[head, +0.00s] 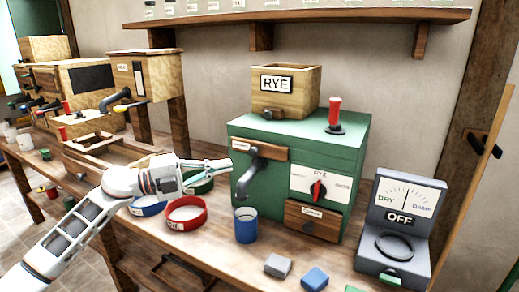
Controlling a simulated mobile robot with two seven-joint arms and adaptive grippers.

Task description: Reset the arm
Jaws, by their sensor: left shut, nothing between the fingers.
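My left arm comes in from the lower left over the bench. My left gripper (222,167) is shut and empty, just left of the green mill (300,150). It appears close to the mill's dark spout (247,179); whether it touches the mill I cannot tell. The mill carries a wooden hopper (286,92) marked RYE, a red-handled lever (335,115) and a red knob (318,190). My right gripper is not in view.
A blue cup (246,225) stands below the spout. Grey (278,265) and blue (314,279) blocks lie at the front.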

